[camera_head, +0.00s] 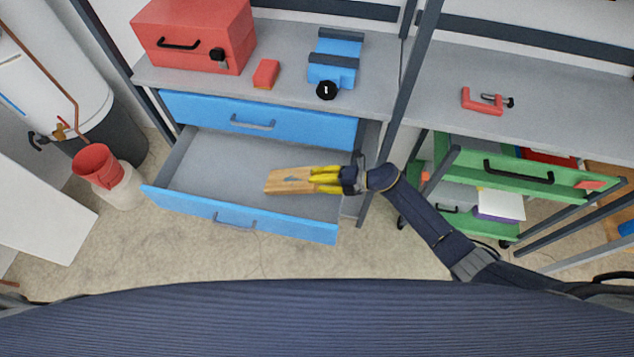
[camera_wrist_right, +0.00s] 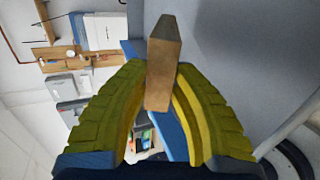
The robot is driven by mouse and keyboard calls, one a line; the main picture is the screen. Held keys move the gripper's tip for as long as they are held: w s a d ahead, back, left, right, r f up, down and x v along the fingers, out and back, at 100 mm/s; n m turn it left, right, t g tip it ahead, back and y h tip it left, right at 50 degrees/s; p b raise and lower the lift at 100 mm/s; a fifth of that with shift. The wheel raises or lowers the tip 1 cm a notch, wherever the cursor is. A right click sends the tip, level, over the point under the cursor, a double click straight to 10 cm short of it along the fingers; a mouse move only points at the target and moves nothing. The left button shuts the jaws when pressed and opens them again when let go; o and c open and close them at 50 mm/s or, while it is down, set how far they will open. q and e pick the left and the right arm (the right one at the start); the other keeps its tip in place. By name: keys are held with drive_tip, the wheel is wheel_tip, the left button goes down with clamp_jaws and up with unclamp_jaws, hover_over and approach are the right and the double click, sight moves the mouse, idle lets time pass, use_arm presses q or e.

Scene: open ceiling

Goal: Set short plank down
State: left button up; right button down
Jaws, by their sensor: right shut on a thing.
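The short plank (camera_head: 287,181) is a light wooden piece seen over the open blue drawer (camera_head: 205,157). My right gripper (camera_head: 322,179), with yellow fingers, is shut on the plank's right end. In the right wrist view the plank (camera_wrist_right: 162,65) stands out between the tips of my yellow right gripper (camera_wrist_right: 160,95). Whether the plank touches the drawer floor cannot be told. My left gripper is not in view.
A closed blue drawer (camera_head: 262,121) sits above the open one. The grey worktop holds a red toolbox (camera_head: 195,38), a red block (camera_head: 266,74) and a blue vise (camera_head: 335,60). A red clamp (camera_head: 485,101) lies to the right. An open green drawer (camera_head: 520,170) is at right.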

drive_tip(key=shift+f, duration=0.9)
drive_tip(key=shift+f, duration=0.6)
drive_tip(key=c, duration=1.2)
unclamp_jaws()
drive_tip(key=shift+c, duration=0.2)
drive_tip(key=shift+r, duration=0.1)
